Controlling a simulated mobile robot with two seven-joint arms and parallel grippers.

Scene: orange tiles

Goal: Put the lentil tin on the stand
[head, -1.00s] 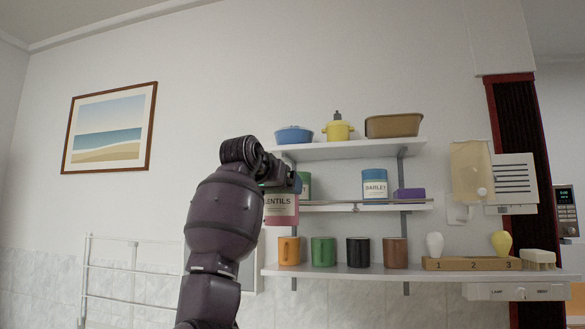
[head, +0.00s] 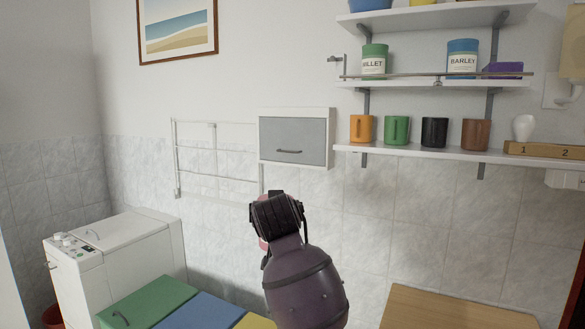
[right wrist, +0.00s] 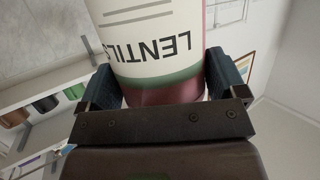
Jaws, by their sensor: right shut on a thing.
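My right gripper (right wrist: 162,84) is shut on the lentil tin (right wrist: 155,45), one finger on each side of it. The tin has a white label reading LENTILS, upside down in the right wrist view, with green and dark red bands. In the head view my right gripper (head: 276,215) is low, below the grey-fronted cabinet, and hides most of the tin; only a pinkish edge (head: 263,242) shows. I cannot tell which thing is the stand. My left gripper is not in view.
The rail shelf (head: 430,85) holds a millet tin (head: 374,62) and a barley tin (head: 462,60). Mugs line the lower shelf (head: 420,154). A wall cabinet (head: 295,140), drying rack (head: 215,163), white washer (head: 120,262), coloured worktops (head: 150,301) and a wooden top (head: 450,308) surround the arm.

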